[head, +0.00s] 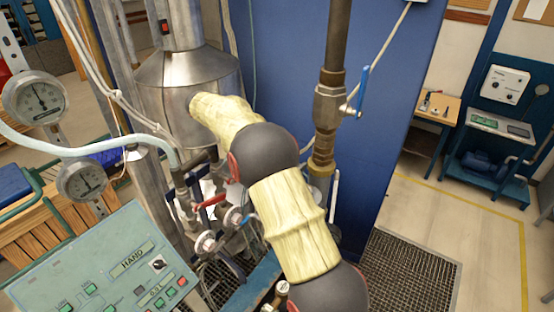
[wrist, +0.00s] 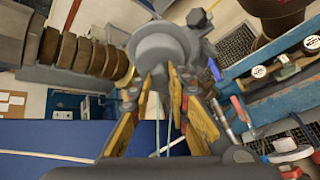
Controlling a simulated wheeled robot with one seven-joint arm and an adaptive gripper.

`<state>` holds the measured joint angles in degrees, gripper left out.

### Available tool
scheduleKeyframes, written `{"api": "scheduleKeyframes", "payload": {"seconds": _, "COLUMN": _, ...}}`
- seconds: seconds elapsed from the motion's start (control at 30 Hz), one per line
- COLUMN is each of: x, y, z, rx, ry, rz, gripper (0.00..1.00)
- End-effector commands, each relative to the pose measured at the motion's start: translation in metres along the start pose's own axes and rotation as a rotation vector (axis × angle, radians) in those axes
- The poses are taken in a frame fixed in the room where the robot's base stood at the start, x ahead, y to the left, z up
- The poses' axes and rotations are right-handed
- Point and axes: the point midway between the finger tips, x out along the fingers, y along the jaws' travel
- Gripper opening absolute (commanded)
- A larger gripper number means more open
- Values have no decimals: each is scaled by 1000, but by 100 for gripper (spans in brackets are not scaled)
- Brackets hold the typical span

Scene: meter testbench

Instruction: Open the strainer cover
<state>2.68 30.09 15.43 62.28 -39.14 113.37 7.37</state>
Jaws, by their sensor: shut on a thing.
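In the wrist view, my gripper (wrist: 166,82) has its yellow-padded fingers closed on a grey round part (wrist: 160,48), which I take to be the strainer cover. The fingertips meet its near side, and its round body shows beyond them. Whether it is loose or still seated cannot be told. In the head view, my cream-sleeved arm crosses the middle, and neither my gripper nor the grey part can be made out.
A vertical pipe has a blue-handled valve (head: 358,92). A red-handled valve (head: 210,201) sits low beside my arm. A steel hopper (head: 188,80), pressure gauges (head: 38,100) and a control panel (head: 105,270) stand left. A blue wall (head: 378,130) stands behind; open floor lies right.

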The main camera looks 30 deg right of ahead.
Motion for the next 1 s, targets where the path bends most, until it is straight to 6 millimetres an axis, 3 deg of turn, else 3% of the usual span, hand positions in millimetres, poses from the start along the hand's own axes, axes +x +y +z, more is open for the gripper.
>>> {"api": "scheduleKeyframes", "payload": {"seconds": 0.5, "x": 1, "y": -3, "z": -3, "rx": -8, "ry": -13, "rz": 11, "gripper": 0}}
{"api": "scheduleKeyframes", "payload": {"seconds": 0.53, "x": 1, "y": -3, "z": -3, "rx": -9, "ry": -13, "rz": 11, "gripper": 20}}
{"api": "scheduleKeyframes", "payload": {"seconds": 0.83, "x": 0, "y": -2, "z": -2, "rx": -7, "ry": -13, "rz": 11, "gripper": 37}}
{"api": "scheduleKeyframes", "payload": {"seconds": 1.0, "x": 0, "y": -2, "z": -2, "rx": -7, "ry": -13, "rz": 11, "gripper": 37}}
